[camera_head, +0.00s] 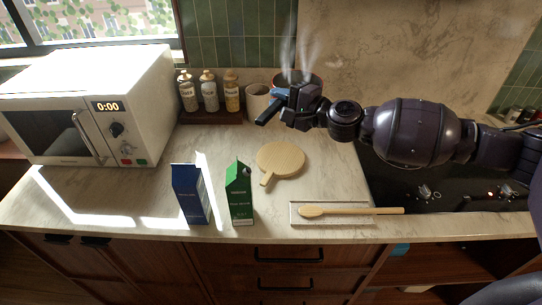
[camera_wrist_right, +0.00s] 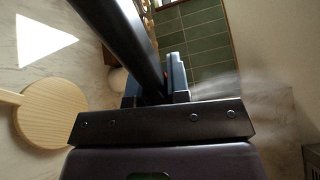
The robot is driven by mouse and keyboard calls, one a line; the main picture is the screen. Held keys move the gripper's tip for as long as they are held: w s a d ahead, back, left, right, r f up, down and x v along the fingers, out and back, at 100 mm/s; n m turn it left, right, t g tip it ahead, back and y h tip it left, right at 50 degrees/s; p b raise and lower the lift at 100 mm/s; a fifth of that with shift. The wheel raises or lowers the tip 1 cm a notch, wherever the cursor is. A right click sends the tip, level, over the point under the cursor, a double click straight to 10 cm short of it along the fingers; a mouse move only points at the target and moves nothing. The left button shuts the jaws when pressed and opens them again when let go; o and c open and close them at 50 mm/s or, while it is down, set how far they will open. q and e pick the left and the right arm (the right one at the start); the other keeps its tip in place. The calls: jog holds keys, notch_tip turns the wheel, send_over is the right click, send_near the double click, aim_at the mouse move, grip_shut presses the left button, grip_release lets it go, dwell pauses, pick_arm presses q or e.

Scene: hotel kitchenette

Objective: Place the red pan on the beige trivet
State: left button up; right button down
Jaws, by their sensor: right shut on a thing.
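The red pan shows only in part in the head view, behind my right gripper (camera_head: 290,103); a bit of its reddish rim (camera_head: 317,79) shows and steam rises above it. A dark handle (camera_head: 268,112) sticks out toward the lower left. My right gripper is shut on this handle, which crosses the right wrist view (camera_wrist_right: 125,38) between the fingers. The beige trivet (camera_head: 281,158), a round wooden board with a short handle, lies bare on the counter, below and left of my gripper; it also shows in the right wrist view (camera_wrist_right: 55,112). My left gripper is not in view.
A blue carton (camera_head: 188,194) and a green carton (camera_head: 239,192) stand left of the trivet. A wooden spoon (camera_head: 350,211) lies on a clear tray in front. Several bottles (camera_head: 209,92) and a pale canister (camera_head: 257,101) stand behind. A microwave (camera_head: 90,105) is at left, a dark cooktop (camera_head: 400,187) at right.

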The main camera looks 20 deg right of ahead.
pick_arm(q)
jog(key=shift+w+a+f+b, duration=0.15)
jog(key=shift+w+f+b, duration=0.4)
jog(key=shift+b, duration=0.6)
pick_arm(e)
jog(key=shift+a+f, duration=0.2)
jog(key=shift+f, duration=4.75)
jog(key=shift+a+f, duration=0.2)
jog(key=shift+f, duration=4.7)
jog(key=shift+f, duration=0.1)
jog(key=c, duration=1.5)
grip_release()
jog(key=shift+s+f, duration=0.1)
jog(key=shift+f, duration=0.1)
jog(key=shift+c, duration=0.2)
jog(key=o, duration=0.4)
jog(key=shift+o, duration=0.2)
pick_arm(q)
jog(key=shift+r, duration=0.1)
pick_arm(e)
jog(key=shift+r, duration=0.15)
